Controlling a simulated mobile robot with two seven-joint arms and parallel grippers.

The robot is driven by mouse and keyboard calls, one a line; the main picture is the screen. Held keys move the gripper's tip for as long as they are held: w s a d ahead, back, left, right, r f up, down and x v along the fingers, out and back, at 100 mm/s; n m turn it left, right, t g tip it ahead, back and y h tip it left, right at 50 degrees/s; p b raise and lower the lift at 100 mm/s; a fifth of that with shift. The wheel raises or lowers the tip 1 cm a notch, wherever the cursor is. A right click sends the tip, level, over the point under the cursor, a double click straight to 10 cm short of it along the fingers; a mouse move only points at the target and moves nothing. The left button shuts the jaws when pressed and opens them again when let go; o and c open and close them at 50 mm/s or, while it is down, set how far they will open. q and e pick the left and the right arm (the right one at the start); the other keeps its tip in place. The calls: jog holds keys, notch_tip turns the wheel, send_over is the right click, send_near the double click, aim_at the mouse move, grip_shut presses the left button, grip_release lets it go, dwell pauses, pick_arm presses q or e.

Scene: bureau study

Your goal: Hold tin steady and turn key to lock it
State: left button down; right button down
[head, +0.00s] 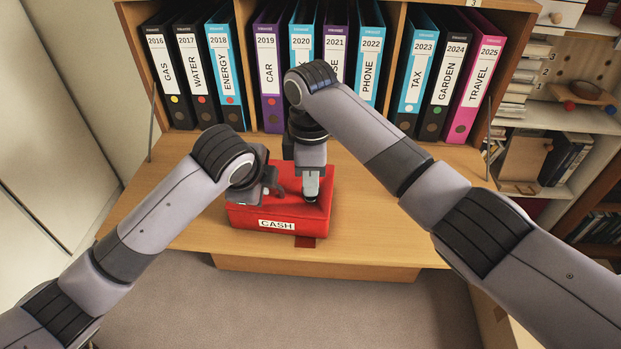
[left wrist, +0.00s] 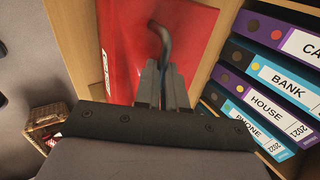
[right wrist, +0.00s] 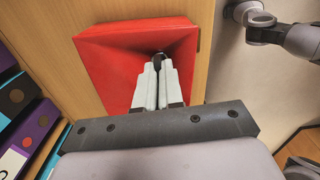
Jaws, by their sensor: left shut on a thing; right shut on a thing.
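The red cash tin (head: 250,215), labelled CASH, sits shut on the desk; it also shows in the left wrist view (left wrist: 195,35) and right wrist view (right wrist: 105,65). My left gripper (head: 274,187) is shut on the dark curved handle (left wrist: 163,38) on the tin's lid. My right gripper (head: 312,196) points down over the tin's right part, its fingers together. A small dark piece, apparently the key (right wrist: 159,56), shows at its fingertips in the right wrist view. The fingers hide most of the key and the lock, so the key's angle cannot be told.
The wooden desk (head: 380,220) is clear left and right of the tin. Several labelled binders (head: 268,80) stand in the shelf behind. A small dark red patch (head: 305,242) lies at the tin's front. Cluttered shelves (head: 560,120) are at the right.

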jog(key=shift+m, duration=0.9)
jog(key=m, duration=0.2)
jog(key=shift+s+m, duration=0.1)
jog(key=shift+m, duration=0.2)
jog(key=c, duration=1.3)
grip_release()
jog(key=o, duration=0.6)
jog(key=shift+r, duration=4)
